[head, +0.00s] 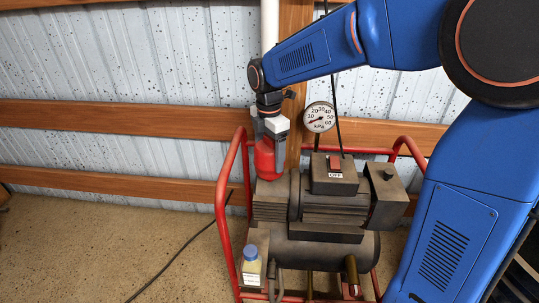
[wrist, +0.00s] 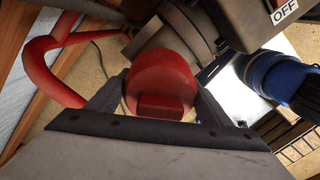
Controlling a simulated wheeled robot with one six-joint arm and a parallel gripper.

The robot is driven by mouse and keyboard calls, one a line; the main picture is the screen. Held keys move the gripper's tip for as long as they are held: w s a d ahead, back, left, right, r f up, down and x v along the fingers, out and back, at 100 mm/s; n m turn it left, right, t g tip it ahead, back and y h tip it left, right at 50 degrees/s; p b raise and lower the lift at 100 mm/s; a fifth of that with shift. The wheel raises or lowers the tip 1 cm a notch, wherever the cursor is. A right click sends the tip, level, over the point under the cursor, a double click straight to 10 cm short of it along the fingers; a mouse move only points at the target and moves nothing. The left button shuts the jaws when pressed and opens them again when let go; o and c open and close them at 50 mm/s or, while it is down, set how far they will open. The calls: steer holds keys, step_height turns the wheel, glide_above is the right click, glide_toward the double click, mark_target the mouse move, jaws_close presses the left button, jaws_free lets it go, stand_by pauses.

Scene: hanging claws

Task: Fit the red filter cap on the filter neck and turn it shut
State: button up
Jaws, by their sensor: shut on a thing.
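The red filter cap (wrist: 160,82) sits between the two fingers of my gripper (wrist: 158,100) in the wrist view, with a raised grip bar on its face. In the head view my gripper (head: 270,128) points down onto the red cap (head: 268,158) at the left end of the compressor. The gripper is shut on the cap. The filter neck is hidden, so I cannot tell whether the cap is seated on it. The cap looks upright in the head view.
The compressor (head: 332,212) has a switch marked OFF (head: 335,175) and a pressure gauge (head: 319,117) just right of my gripper. A red tube frame (head: 222,190) surrounds it. A bottle with a yellow liquid (head: 251,268) stands at the front left. The floor at left is clear except a cable.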

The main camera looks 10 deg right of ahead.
mark_target(270, 138)
steer(key=shift+m, duration=0.7)
steer(key=o, duration=1.2)
steer(key=shift+m, duration=0.4)
steer(key=o, duration=0.4)
steer(key=shift+o, duration=0.7)
steer(key=shift+r, duration=3)
